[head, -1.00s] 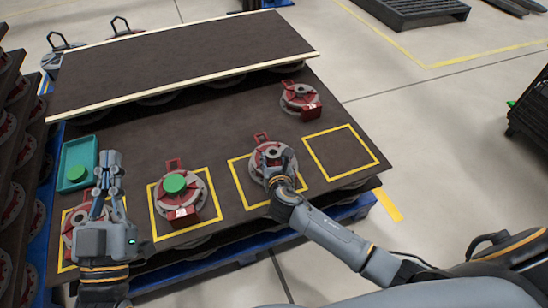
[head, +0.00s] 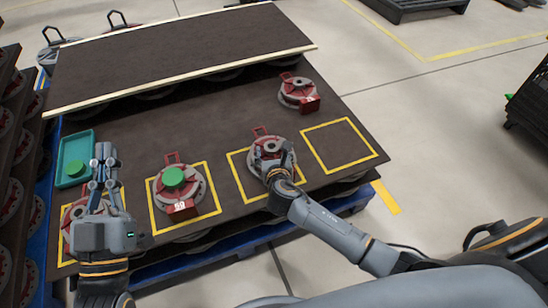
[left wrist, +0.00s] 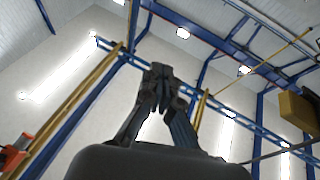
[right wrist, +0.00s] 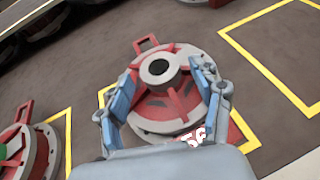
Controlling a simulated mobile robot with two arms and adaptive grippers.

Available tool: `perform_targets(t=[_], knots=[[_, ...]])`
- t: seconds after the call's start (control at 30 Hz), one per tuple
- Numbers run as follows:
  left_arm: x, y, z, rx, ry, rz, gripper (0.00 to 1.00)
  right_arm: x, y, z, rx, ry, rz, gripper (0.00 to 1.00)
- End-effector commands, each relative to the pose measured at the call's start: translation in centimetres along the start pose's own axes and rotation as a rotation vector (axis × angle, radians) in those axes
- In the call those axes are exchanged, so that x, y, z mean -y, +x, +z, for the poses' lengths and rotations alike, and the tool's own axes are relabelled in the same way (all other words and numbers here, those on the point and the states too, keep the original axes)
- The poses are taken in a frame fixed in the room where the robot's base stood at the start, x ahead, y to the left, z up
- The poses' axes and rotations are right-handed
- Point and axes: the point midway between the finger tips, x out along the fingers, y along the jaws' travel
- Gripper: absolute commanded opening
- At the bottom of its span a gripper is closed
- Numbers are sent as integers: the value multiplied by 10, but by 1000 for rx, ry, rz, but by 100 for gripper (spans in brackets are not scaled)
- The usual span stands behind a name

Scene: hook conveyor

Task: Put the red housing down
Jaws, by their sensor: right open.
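The red housing (head: 268,149), a red and grey round part with a handle loop and a dark center hole, stands upright on the brown board inside the third yellow square from the left. In the right wrist view the housing (right wrist: 163,73) sits between the spread fingers of my right gripper (right wrist: 168,100). That gripper (head: 280,168) is open around the housing's near side. Whether the fingers touch it is unclear. The gripper hides part of its near rim. My left gripper (head: 104,163) points up over the board's left side, empty; its fingertips meet in the left wrist view (left wrist: 161,78).
A housing with a green cap (head: 173,177) stands in the second square. Another (head: 75,222) is partly behind my left arm. One more housing (head: 298,92) stands at the back right. The rightmost square (head: 340,146) is empty. A teal tray (head: 73,143) and raised upper board (head: 180,55) are behind.

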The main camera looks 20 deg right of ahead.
Motion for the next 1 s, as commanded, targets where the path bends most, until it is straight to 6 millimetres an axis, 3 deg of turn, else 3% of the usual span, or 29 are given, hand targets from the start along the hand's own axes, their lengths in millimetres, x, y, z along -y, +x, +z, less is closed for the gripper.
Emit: perform_targets(t=[0.17, 0.37, 0.7, 1.0], knots=[[4, -2, 22, 139, 6, -9, 0, 0, -15, 0, -3, -2, 0, 66], [10, -17, 62, 385, 12, -22, 0, 0, -42, 1, -4, -1, 0, 66], [21, -69, 120, 807, 17, -48, 0, 0, -90, 1, -2, 0, 1, 66], [26, -108, 141, 1025, 16, -63, 0, 0, -116, 0, -1, -1, 0, 66]])
